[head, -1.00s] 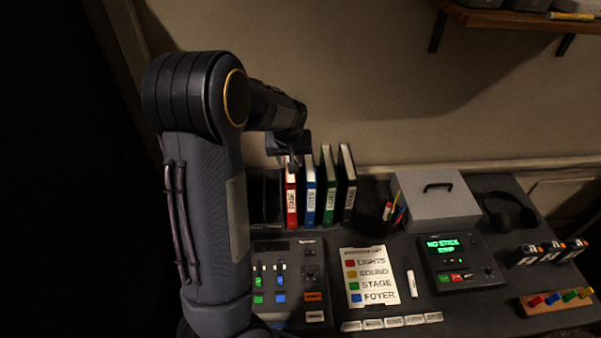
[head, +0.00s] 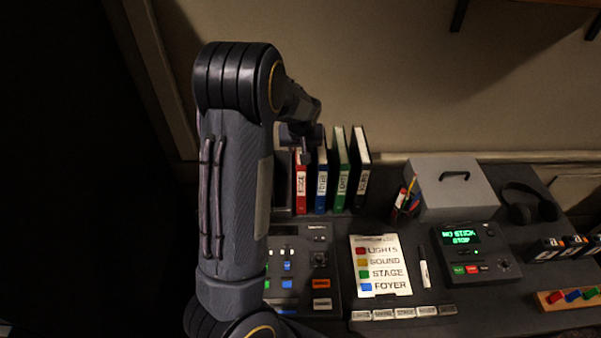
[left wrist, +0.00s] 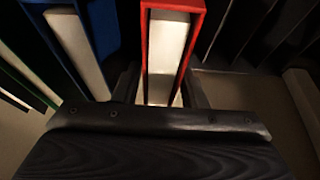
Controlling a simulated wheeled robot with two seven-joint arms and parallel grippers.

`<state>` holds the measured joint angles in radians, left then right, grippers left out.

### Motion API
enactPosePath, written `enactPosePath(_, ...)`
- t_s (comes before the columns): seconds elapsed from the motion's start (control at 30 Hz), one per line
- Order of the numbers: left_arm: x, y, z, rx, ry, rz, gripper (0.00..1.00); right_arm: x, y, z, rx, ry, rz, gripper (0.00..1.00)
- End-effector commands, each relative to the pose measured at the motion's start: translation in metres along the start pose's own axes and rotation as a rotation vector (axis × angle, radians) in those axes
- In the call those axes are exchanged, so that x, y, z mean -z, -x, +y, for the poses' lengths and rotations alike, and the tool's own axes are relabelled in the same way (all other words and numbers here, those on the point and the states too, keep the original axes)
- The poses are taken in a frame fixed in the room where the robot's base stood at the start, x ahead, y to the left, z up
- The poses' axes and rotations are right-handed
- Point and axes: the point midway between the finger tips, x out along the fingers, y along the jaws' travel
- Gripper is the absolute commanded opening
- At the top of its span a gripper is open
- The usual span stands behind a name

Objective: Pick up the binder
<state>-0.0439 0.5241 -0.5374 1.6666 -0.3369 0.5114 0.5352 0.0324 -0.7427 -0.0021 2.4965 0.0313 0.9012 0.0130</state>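The red binder (head: 301,187) stands upright in the row at the back of the desk, left of the blue binder (head: 322,184), green binder (head: 342,177) and black binder (head: 360,180). My left gripper (head: 304,150) is at its top, coming from above. In the left wrist view, the red binder (left wrist: 172,50) lies between the two fingers of my left gripper (left wrist: 162,90), one on each side and very close to it. Whether both fingers press on it cannot be told. The blue binder (left wrist: 105,35) is just beside the left finger. My right gripper is not in view.
A pen cup (head: 404,205) and a grey box (head: 453,187) stand right of the binders. A mixer (head: 320,262), a printed card (head: 380,266) and a green-lit device (head: 468,252) lie in front. A wall shelf is at the upper right.

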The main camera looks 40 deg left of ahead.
Motion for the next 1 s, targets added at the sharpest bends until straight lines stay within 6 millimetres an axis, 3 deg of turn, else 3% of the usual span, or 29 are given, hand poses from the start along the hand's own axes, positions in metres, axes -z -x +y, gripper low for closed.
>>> enactPosePath(0.83,-0.0021,-0.0044,-0.0002,0.000,0.000,-0.001,0.38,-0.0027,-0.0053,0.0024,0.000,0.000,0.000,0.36)
enactPosePath(1.0,-0.0021,-0.0044,-0.0002,0.000,0.000,-0.001,0.17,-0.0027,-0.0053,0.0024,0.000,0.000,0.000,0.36)
